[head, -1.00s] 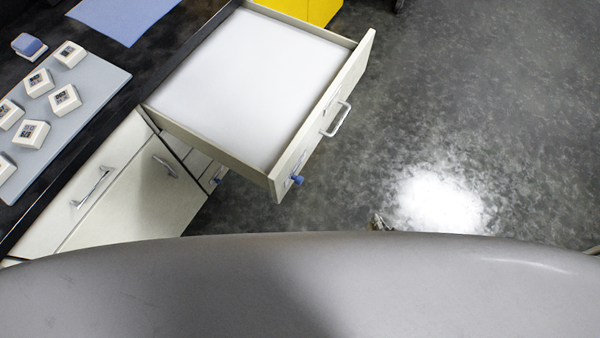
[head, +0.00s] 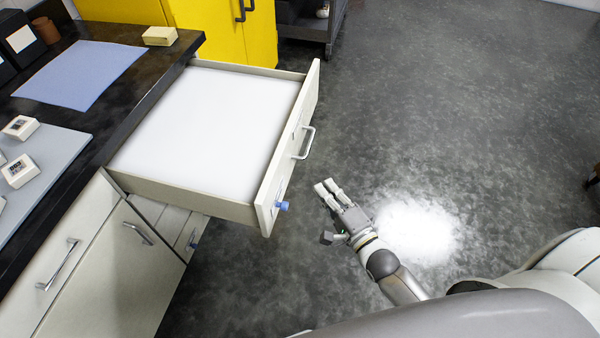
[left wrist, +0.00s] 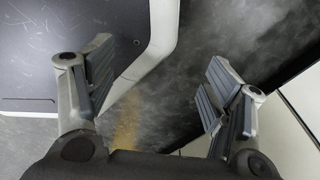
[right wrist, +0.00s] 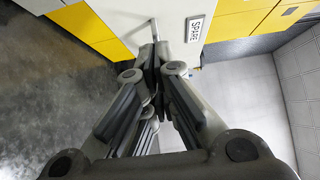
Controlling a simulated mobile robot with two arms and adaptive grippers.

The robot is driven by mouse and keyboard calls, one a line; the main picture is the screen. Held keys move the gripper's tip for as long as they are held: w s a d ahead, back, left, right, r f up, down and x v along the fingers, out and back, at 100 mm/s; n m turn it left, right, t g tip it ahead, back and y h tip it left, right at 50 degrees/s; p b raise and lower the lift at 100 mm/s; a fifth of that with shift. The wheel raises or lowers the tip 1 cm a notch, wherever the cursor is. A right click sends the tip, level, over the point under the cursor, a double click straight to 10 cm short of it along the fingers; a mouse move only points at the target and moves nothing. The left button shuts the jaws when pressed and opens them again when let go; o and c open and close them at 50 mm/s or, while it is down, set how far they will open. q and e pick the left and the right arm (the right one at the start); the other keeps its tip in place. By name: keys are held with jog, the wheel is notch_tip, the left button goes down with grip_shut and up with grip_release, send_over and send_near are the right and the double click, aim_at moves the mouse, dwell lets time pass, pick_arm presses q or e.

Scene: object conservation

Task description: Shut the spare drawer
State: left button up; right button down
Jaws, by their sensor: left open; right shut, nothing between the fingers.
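Contact with the handle cannot be told. My left gripper (left wrist: 155,85) is open and empty, seen only in the left wrist view.
The worktop (head: 150,93) holds a blue sheet (head: 82,74), a yellowish block (head: 160,36) and a grey board (head: 45,160) with white blocks. Yellow cabinets (head: 208,30) and a grey cart (head: 312,27) stand behind. The floor (head: 470,130) to the right is clear.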

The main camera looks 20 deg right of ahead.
send_near(290, 158)
jog(key=w+d, duration=0.2)
jog(key=d, duration=0.1)
jog(key=w+a, duration=0.2)
jog(key=a, duration=0.1)
jog(key=shift+w+a+f, duration=0.3)
jog(key=shift+w+f, duration=0.1)
pick_arm(q)
jog(key=shift+s+a+r, duration=0.25)
jog(key=shift+s+a, duration=0.15)
jog(key=shift+a, duration=0.15)
